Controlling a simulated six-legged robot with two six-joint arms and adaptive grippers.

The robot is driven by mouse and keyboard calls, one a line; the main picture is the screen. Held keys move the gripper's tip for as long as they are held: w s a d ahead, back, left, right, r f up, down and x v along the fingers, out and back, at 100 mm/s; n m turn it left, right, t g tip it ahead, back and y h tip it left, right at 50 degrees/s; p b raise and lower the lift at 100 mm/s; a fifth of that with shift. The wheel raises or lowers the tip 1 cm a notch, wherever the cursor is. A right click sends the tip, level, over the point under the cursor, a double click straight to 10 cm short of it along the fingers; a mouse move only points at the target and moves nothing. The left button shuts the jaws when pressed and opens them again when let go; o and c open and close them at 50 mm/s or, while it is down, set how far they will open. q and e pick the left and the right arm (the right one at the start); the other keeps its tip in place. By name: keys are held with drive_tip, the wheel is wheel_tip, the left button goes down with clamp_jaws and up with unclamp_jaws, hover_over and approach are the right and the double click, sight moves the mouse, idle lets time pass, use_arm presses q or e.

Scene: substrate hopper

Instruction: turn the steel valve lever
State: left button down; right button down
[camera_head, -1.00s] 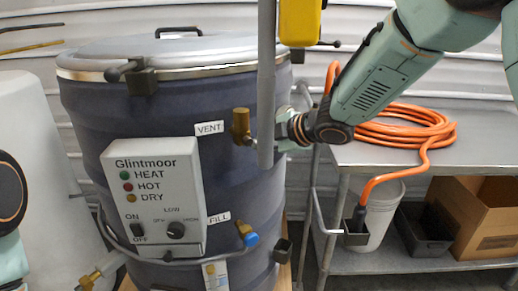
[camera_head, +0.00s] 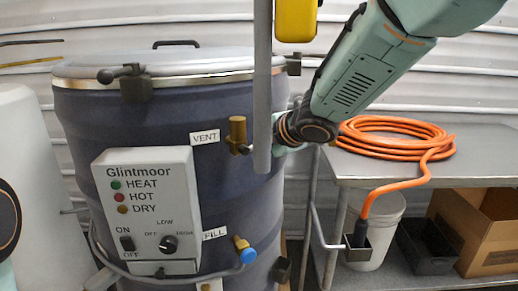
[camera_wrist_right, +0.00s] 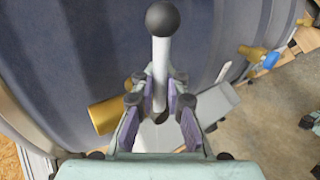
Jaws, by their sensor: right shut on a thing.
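The steel valve lever (camera_wrist_right: 160,75) is a pale rod with a black ball knob (camera_wrist_right: 162,18) in the right wrist view. My right gripper (camera_wrist_right: 159,102) is shut on the rod below the knob. In the head view the knob (camera_head: 245,149) shows beside the brass vent valve (camera_head: 237,130), left of a grey vertical pipe. The pipe hides most of the lever and the tips of my right gripper (camera_head: 281,148). The brass valve body also shows in the wrist view (camera_wrist_right: 106,115). My left gripper is out of view.
The dark hopper (camera_head: 105,120) carries a grey Glintmoor control box (camera_head: 147,215) and a blue-ended fill valve (camera_head: 246,252). The grey pipe (camera_head: 262,90) stands close to my right gripper. A metal bench (camera_head: 400,170) with coiled orange hose (camera_head: 385,140) is at right.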

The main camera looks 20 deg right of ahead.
drive_tip(key=c, duration=1.8)
unclamp_jaws()
drive_tip(key=shift+s, duration=0.1)
drive_tip(key=o, duration=0.3)
drive_tip(key=shift+s+d+r, duration=0.1)
drive_tip(key=shift+s+r, duration=0.05)
drive_tip(key=shift+s, duration=0.05)
drive_tip(key=shift+o, duration=0.5)
drive_tip(key=shift+w, duration=0.25)
drive_tip(key=v, duration=0.7)
drive_tip(key=shift+s, duration=0.2)
